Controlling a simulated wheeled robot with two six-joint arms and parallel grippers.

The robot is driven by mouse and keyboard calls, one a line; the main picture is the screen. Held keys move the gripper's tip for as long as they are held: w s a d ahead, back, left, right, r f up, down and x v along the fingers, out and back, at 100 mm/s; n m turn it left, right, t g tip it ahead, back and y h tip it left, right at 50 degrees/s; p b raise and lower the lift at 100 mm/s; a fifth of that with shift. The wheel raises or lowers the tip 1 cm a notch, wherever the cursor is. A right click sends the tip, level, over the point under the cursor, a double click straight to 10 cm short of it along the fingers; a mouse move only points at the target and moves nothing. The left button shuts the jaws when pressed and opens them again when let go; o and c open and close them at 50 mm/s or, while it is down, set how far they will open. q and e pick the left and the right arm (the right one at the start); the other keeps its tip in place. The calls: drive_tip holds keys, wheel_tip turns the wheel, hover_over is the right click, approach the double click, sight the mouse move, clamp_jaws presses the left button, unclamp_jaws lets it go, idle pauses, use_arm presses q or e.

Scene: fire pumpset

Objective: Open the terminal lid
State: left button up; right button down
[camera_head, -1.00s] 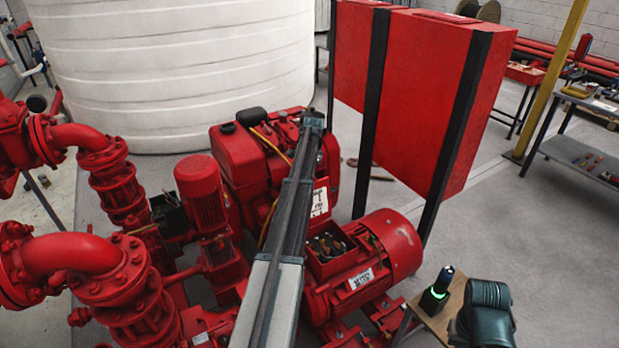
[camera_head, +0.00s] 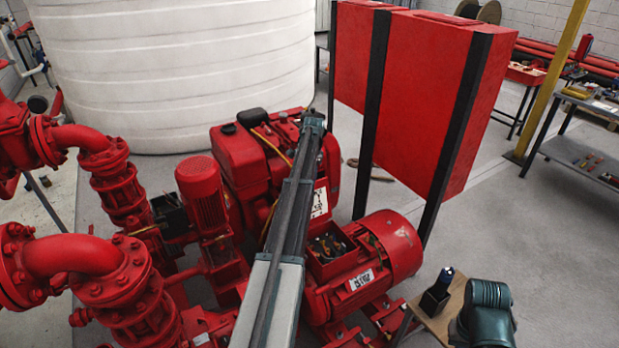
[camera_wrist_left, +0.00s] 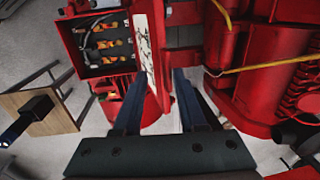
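The terminal box (camera_head: 331,251) on top of the red motor (camera_head: 390,255) is uncovered, and its wires and terminals show. The box also shows at the upper left of the left wrist view (camera_wrist_left: 104,44). A red panel with a white label (camera_wrist_left: 144,50), apparently the raised lid, stands along its edge; the label also shows in the head view (camera_head: 319,202). My left gripper (camera_wrist_left: 160,78) is open, its two dark fingers apart, with the panel's lower part seen between them. Contact cannot be told. My right gripper is not in view; only part of that arm shows.
A small wooden stand (camera_head: 449,318) with a black device (camera_head: 437,291) is right of the motor. Red pump pipes (camera_head: 75,255) crowd the left. The engine (camera_head: 247,160) lies behind, and a tall red cabinet (camera_head: 425,90) stands behind the motor.

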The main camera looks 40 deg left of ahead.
use_arm(q)
wheel_tip(320, 180, up, 13)
drive_tip(key=d+p, duration=0.1)
drive_tip(key=p, duration=1.1)
drive_tip(key=shift+s+d+p, duration=0.15)
drive_tip(key=shift+s+p, duration=0.15)
drive_tip(key=shift+p, duration=0.05)
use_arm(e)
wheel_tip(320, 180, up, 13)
use_arm(q)
drive_tip(key=shift+c, duration=0.3)
